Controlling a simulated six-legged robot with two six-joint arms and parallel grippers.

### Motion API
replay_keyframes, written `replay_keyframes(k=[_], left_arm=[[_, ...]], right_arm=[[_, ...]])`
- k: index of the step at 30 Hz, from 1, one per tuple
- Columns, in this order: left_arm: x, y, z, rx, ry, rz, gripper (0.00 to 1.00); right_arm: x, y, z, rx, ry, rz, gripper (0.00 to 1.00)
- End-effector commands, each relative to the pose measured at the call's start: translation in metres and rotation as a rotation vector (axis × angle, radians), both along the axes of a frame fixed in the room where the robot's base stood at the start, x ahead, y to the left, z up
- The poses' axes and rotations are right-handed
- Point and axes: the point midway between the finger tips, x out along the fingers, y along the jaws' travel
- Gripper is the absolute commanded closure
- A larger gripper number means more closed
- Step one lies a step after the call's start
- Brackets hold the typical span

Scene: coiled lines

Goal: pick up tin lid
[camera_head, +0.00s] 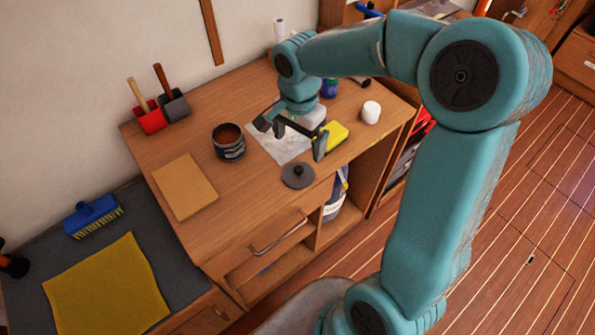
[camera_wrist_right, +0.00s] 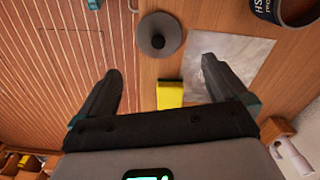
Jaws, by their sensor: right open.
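The tin lid (camera_head: 297,176), a dark grey disc with a round knob, lies near the front edge of the wooden bench top. In the right wrist view the lid (camera_wrist_right: 160,35) shows beyond the fingertips, roughly centred between them. My right gripper (camera_head: 291,138) is open and empty above the bench, behind the lid and apart from it. Its two fingers (camera_wrist_right: 160,68) point toward the lid side in the wrist view. The open tin (camera_head: 229,142), dark with brown inside, stands to the left of the lid. My left gripper is not in view.
A yellow sponge (camera_head: 335,135) lies close to my right gripper, beside a grey sheet (camera_head: 275,150). A white cup (camera_head: 371,112) stands to the right. A tan board (camera_head: 185,187) lies left. Bench top between board and lid is clear.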

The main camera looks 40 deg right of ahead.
Motion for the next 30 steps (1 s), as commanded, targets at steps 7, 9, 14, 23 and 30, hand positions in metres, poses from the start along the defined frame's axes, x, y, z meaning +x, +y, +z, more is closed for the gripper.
replay_keyframes(k=[7,9,14,23,30], left_arm=[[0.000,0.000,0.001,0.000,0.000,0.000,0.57],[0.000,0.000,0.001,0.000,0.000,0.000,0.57],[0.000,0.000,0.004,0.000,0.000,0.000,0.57],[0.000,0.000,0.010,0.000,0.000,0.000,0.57],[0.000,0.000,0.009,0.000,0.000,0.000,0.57]], right_arm=[[0.001,-0.001,-0.048,0.000,0.003,0.001,0.00],[0.001,-0.001,-0.054,0.001,0.002,0.001,0.00],[0.001,0.000,-0.067,0.000,0.004,0.002,0.00],[0.000,0.003,-0.107,0.001,0.002,0.000,0.00],[0.001,0.003,-0.108,0.000,-0.001,0.000,0.03]])
